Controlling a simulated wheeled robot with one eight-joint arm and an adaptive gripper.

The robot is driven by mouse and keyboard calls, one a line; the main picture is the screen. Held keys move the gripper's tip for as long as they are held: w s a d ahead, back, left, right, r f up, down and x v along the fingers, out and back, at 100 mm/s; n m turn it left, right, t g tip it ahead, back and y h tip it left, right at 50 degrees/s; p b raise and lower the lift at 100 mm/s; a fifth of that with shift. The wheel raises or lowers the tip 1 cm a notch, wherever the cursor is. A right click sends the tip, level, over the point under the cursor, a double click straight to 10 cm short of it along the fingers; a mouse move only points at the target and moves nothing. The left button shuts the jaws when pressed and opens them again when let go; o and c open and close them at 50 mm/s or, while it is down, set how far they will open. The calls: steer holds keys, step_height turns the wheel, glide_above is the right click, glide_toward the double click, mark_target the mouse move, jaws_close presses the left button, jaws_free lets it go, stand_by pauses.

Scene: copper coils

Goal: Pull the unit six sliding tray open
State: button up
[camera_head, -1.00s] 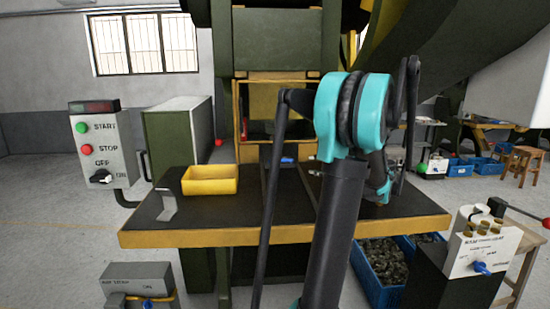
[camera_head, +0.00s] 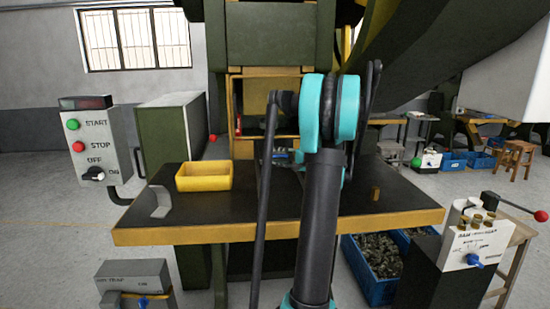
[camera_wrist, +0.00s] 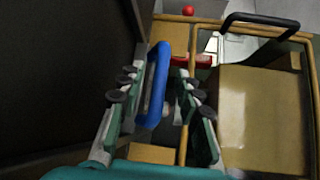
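A blue loop handle (camera_wrist: 157,85), which I take for the tray's handle, stands between the two fingers of my gripper (camera_wrist: 166,72) in the wrist view. The fingers are apart, one on each side of the handle; the left one is very close to it, and I cannot tell whether it touches. A gap shows toward the right finger. In the head view my arm hides the gripper and most of the tray area in front of the press opening. The tray itself cannot be clearly made out.
A yellow bin (camera_head: 204,177) sits on the dark press table (camera_head: 230,207), left of my arm. A small brass piece (camera_head: 375,192) stands on its right. A START/STOP control box (camera_head: 93,148) is at left, and a lever box (camera_head: 475,248) at lower right.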

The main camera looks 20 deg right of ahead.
steer(key=shift+x, duration=1)
jaws_close()
